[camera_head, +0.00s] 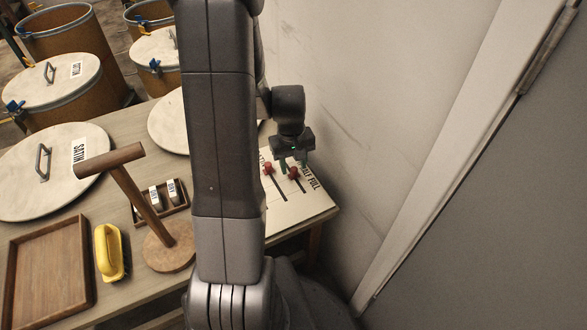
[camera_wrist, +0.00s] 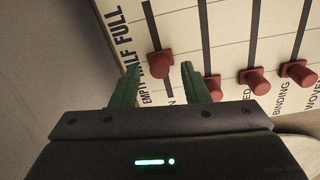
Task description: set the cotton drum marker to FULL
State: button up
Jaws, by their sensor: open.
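The marker board (camera_head: 300,205) is a pale panel with dark slots and red knobs, at the table's right end. In the wrist view the board (camera_wrist: 230,22) has EMPTY, HALF and FULL printed along its left side. The leftmost red knob (camera_wrist: 160,64) is about level with HALF; its slot label is mostly hidden, only an N showing, so I cannot confirm it is cotton. My gripper (camera_wrist: 162,69) is open, its green fingers on either side of this knob in the picture; contact is unclear. In the head view my gripper (camera_head: 291,160) is over the board's far side.
Other red knobs (camera_wrist: 257,81) sit closer to the EMPTY end, near labels including BINDING and WOVEN. A wall (camera_head: 400,100) stands close to the board's right. A wooden stand (camera_head: 168,245), yellow-handled brush (camera_head: 110,252), tray (camera_head: 20,290) and SATIN lid (camera_head: 30,195) occupy the table's left.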

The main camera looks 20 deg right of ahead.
jog(key=shift+f, duration=0.55)
grip_shut()
jog(key=shift+s+d, duration=0.2)
jog(key=shift+s, duration=2.45)
grip_release()
jog(key=shift+s, duration=0.1)
